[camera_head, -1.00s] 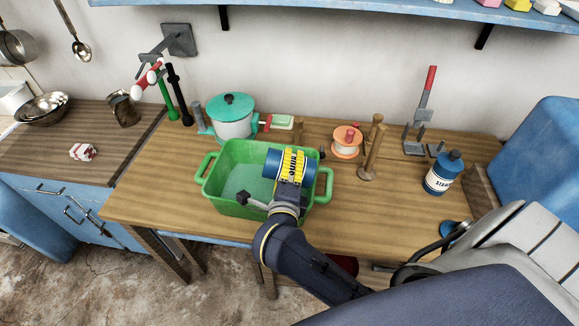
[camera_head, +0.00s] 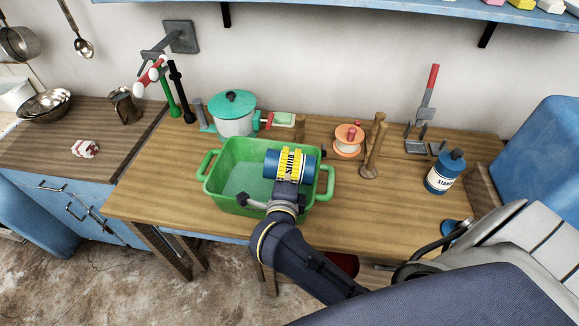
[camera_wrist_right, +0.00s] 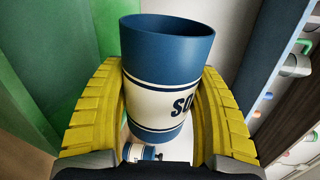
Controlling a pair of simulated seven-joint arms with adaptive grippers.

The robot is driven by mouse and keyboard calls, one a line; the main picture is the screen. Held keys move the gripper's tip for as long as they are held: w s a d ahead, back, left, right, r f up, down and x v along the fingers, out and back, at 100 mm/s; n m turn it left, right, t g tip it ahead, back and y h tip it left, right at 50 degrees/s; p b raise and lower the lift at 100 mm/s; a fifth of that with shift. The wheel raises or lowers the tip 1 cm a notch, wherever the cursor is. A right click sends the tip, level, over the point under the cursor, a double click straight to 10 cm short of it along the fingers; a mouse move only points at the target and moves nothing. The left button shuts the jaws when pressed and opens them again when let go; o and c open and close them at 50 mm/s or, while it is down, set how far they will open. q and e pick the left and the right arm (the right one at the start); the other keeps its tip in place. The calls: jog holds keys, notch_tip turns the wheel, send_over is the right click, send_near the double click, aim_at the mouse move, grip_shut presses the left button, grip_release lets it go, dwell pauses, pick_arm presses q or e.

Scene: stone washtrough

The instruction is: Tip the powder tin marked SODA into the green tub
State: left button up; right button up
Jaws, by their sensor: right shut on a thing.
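The SODA tin (camera_head: 270,164) is blue with a pale label. It lies on its side above the right part of the green tub (camera_head: 222,188), its ends facing left and right. My right gripper (camera_head: 290,164) has yellow fingers shut around its middle. I cannot tell whether powder is coming out. The tub's visible floor looks plain green. My left gripper is not in view.
A blue bottle-like tin (camera_head: 442,174) with a different label stands at the right. A teal-lidded pot (camera_head: 234,115) stands behind the tub. An orange spool (camera_head: 348,140) and wooden pegs (camera_head: 374,150) stand behind and right. The wooden table (camera_head: 150,190) is clear left of the tub.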

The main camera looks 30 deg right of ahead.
aim_at(277, 166)
jog(key=shift+w+a+r+n, duration=0.25)
jog(key=shift+r+n, duration=0.15)
jog(key=shift+n, duration=0.3)
jog(key=shift+r, duration=0.1)
dwell(0.4)
jog(key=shift+w+a+r+n+h, duration=0.15)
jog(key=shift+a+r+n+h, duration=0.25)
jog(key=shift+n, duration=0.5)
jog(key=shift+w+a+r+n, duration=0.35)
jog(key=shift+r+n, duration=0.1)
jog(key=shift+n, duration=0.45)
dwell(0.8)
